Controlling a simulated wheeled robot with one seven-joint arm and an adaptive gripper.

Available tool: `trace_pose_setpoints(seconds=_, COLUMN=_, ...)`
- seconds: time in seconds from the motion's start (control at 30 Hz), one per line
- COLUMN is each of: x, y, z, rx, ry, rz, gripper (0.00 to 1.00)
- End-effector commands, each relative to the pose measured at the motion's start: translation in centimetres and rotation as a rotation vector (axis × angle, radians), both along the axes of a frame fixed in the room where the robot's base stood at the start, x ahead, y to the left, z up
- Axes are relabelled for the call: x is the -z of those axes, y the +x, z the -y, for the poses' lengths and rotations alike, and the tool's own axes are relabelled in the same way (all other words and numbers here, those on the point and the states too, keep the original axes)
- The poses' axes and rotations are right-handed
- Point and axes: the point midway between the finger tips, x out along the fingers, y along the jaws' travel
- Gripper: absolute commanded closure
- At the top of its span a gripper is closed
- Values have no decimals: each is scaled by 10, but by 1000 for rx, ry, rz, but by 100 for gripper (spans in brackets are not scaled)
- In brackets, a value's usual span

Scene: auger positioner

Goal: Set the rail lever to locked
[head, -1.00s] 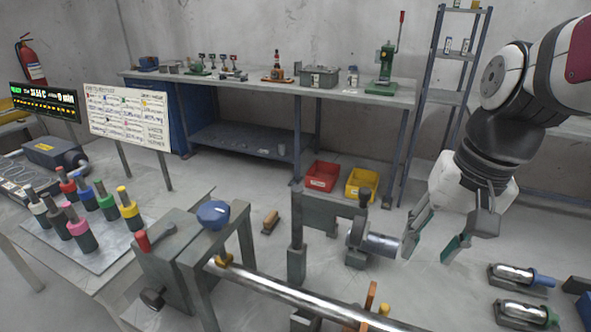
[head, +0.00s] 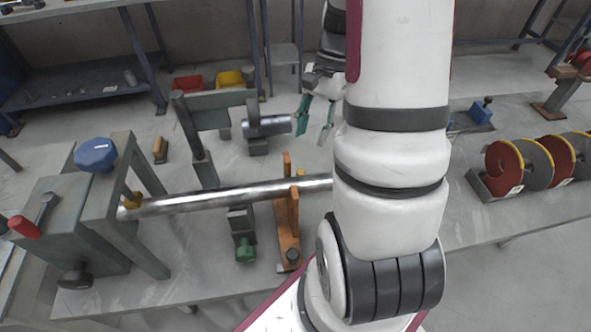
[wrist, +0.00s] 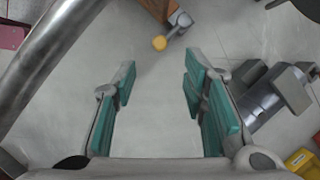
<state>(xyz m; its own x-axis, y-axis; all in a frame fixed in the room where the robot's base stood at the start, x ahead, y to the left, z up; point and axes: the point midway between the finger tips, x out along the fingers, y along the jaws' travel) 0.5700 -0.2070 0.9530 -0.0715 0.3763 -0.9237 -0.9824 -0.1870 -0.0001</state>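I cannot tell for sure which part is the rail lever. A short lever with a yellow knob (wrist: 159,43) sticks out from an orange-brown upright bracket (head: 288,222) beside the long steel bar (head: 220,197). The knob also shows in the head view (head: 300,173), just behind the bracket. A dark block with a green knob (head: 245,250) sits in front of the bar. My gripper (head: 315,120) is beyond the bar, pointing down, with its teal pads apart. In the wrist view the space between the pads (wrist: 160,95) is empty, and the yellow knob lies ahead of them.
A grey stand with a metal cylinder (head: 268,126) is left of my gripper. A housing with a blue knob (head: 95,154) and a red-handled lever (head: 25,228) holds the bar's left end. Red and grey discs (head: 505,165) stand at right. My arm hides the bar's right end.

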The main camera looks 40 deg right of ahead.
Motion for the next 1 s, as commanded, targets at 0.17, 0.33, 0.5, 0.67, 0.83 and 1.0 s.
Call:
trace_pose_setpoints(seconds=0.17, x=33, y=-3, z=-14, rx=-2, ry=3, rz=-4, gripper=61)
trace_pose_setpoints(seconds=0.33, x=64, y=-6, z=-27, rx=-3, ry=2, rz=-3, gripper=61)
trace_pose_setpoints(seconds=0.5, x=89, y=-7, z=-37, rx=-4, ry=1, rz=-2, gripper=61)
trace_pose_setpoints(seconds=0.67, x=104, y=-9, z=-43, rx=-4, ry=-1, rz=0, gripper=61)
trace_pose_setpoints(seconds=0.83, x=109, y=-9, z=-45, rx=-4, ry=-3, rz=2, gripper=61)
trace_pose_setpoints(seconds=1.0, x=109, y=-9, z=-45, rx=-4, ry=-3, rz=2, gripper=61)
